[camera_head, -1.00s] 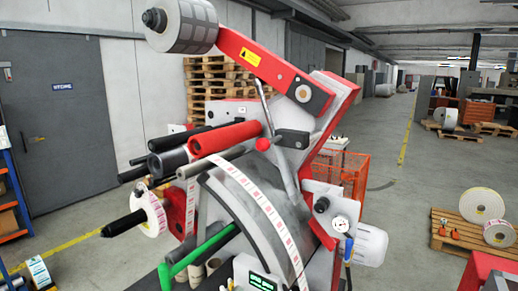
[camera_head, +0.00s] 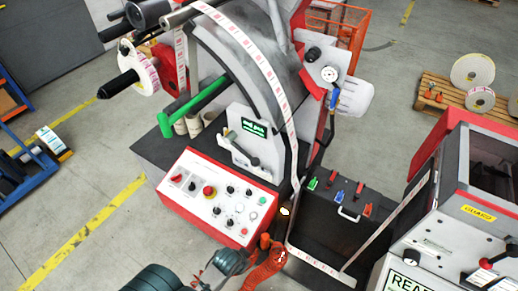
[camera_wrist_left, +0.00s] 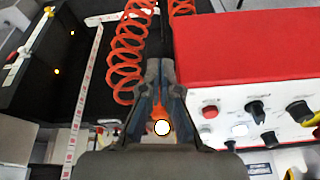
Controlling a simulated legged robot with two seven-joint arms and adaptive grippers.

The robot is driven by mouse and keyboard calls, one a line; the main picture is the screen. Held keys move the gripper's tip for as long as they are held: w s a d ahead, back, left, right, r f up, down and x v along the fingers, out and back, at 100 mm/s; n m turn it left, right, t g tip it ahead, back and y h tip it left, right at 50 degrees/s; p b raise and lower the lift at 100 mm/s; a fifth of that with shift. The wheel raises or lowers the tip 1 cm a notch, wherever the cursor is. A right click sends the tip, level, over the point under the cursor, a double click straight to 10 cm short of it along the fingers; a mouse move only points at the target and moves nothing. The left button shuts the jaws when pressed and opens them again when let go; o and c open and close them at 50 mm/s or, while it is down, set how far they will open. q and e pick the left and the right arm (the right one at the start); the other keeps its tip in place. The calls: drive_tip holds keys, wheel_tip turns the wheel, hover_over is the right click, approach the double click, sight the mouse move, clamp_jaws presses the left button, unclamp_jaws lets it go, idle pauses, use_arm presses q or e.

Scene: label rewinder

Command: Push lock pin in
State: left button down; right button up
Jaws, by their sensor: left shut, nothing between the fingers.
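I cannot single out the lock pin with certainty. The rewinder's black spindle (camera_head: 118,84) carries a white label roll (camera_head: 145,78) at the upper left of the head view. A green bar (camera_head: 192,98) lies below it. My left gripper (camera_head: 250,250) is at the bottom of the head view, low beside the control panel (camera_head: 215,196) and the orange coiled hose. In the left wrist view my left gripper (camera_wrist_left: 160,68) is shut and empty, its fingers close to the orange coil (camera_wrist_left: 128,60). The control panel (camera_wrist_left: 250,85) is right of it. My right gripper is not in view.
A black box (camera_head: 335,215) with coloured handles stands right of the panel, with the label web (camera_head: 318,262) running past it. A red and white machine (camera_head: 440,240) fills the lower right. Open floor (camera_head: 55,215) lies at the left.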

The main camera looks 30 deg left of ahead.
use_arm(q)
drive_tip(key=w+r+m+t, duration=0.2)
drive_tip(key=w+r+m, duration=0.1)
drive_tip(key=w+r, duration=0.65)
drive_tip(key=w+a+r+m+t, duration=0.25)
drive_tip(key=w+r, duration=0.35)
drive_tip(key=r, duration=0.4)
drive_tip(key=w+a+r+m+t+h, duration=0.1)
drive_tip(key=w+r+m, duration=0.2)
drive_tip(key=w+r, duration=0.55)
drive_tip(key=w+a+r+m+t, duration=0.1)
drive_tip(key=w+r+m+t, duration=0.3)
drive_tip(key=r, duration=0.7)
drive_tip(key=a+r+m+t, duration=0.1)
drive_tip(key=a+r, duration=0.2)
drive_tip(key=r, duration=0.8)
drive_tip(key=a+r+m+t, duration=0.1)
drive_tip(key=a+r, duration=0.2)
drive_tip(key=r, duration=0.8)
drive_tip(key=s+a+r+t, duration=0.1)
drive_tip(key=s+a+r, duration=0.2)
drive_tip(key=s+r, duration=0.2)
drive_tip(key=s+a+r+m+t, duration=0.1)
drive_tip(key=s+a+r, duration=0.2)
drive_tip(key=r, duration=0.9)
drive_tip(key=s, duration=0.2)
drive_tip(key=shift+s+r, duration=0.25)
drive_tip(key=shift+s, duration=0.05)
